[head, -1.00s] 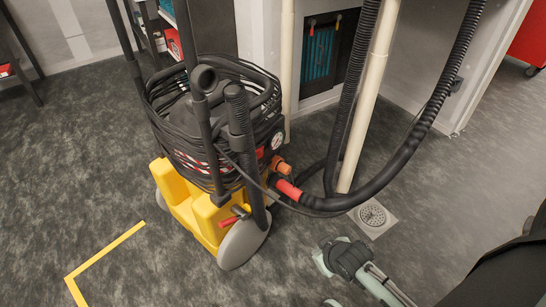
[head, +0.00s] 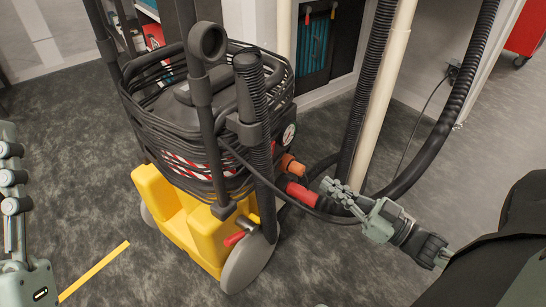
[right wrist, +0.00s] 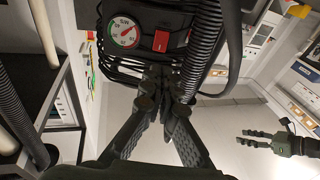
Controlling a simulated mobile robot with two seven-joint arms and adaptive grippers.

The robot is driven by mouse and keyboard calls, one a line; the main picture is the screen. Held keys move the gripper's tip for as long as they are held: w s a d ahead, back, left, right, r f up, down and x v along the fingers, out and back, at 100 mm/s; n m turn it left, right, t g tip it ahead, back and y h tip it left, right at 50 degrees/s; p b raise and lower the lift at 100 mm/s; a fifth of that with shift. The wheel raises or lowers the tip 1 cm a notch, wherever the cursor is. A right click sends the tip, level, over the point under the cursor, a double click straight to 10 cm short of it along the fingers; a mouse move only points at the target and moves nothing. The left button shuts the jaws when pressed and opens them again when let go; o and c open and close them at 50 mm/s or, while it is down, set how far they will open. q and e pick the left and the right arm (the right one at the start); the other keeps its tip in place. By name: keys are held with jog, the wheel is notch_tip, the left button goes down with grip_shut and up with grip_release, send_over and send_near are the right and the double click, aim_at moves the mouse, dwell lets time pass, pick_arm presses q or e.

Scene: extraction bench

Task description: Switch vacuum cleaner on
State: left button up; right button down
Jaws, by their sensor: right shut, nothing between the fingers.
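The vacuum cleaner (head: 185,115), a dark drum wrapped in black cable on a yellow wheeled base, stands at centre left in the head view. In the right wrist view, its red switch (right wrist: 160,41) sits beside the round gauge (right wrist: 123,32); the switch is hard to make out in the head view. My right gripper (head: 334,187) is shut and empty, right of the drum near the red hose end; its fingertips (right wrist: 166,75) show below the switch, apparently short of it. My left gripper (right wrist: 246,140) shows open at the right of the wrist view.
A thick black hose (head: 440,140) and a pale pipe (head: 385,90) rise behind my right gripper. A ribbed hose (head: 255,125) and a black tube (head: 207,110) stand before the drum. Bare floor (head: 330,265) lies in front.

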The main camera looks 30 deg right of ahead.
pick_arm(q)
jog(key=shift+s+r, duration=0.15)
jog(key=shift+r, duration=0.05)
pick_arm(e)
jog(key=shift+s+r, duration=0.1)
